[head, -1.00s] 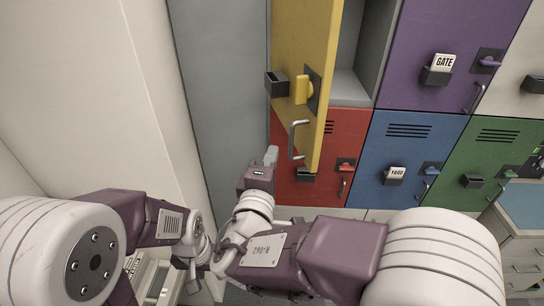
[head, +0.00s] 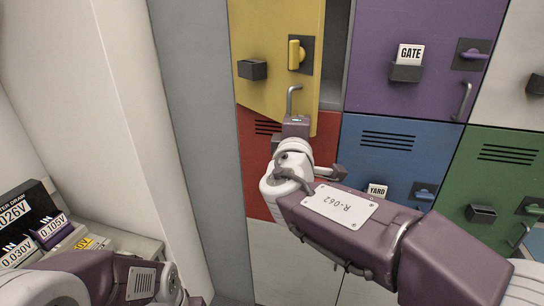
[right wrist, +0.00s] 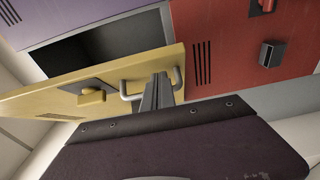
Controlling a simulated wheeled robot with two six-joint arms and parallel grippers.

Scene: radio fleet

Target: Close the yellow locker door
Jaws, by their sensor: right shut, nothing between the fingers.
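The yellow locker door (head: 275,50) is partly open in the head view; a strip of the locker's grey inside (head: 335,75) shows along its right edge. In the right wrist view the yellow door (right wrist: 50,98) stands at an angle to the dark opening (right wrist: 100,45). It carries a yellow latch (head: 294,54), a black holder (head: 252,70) and a silver handle (head: 292,97). My right gripper (right wrist: 157,90) is shut and empty, its fingers at the door's face by the handle (right wrist: 127,92); whether they touch is unclear. My left gripper is out of view.
The purple door (head: 420,45), red door (head: 256,165), blue door (head: 380,155) and green door (head: 490,170) around it look shut. A grey panel (head: 195,110) stands to the left. Labelled items (head: 50,230) sit on a counter at lower left.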

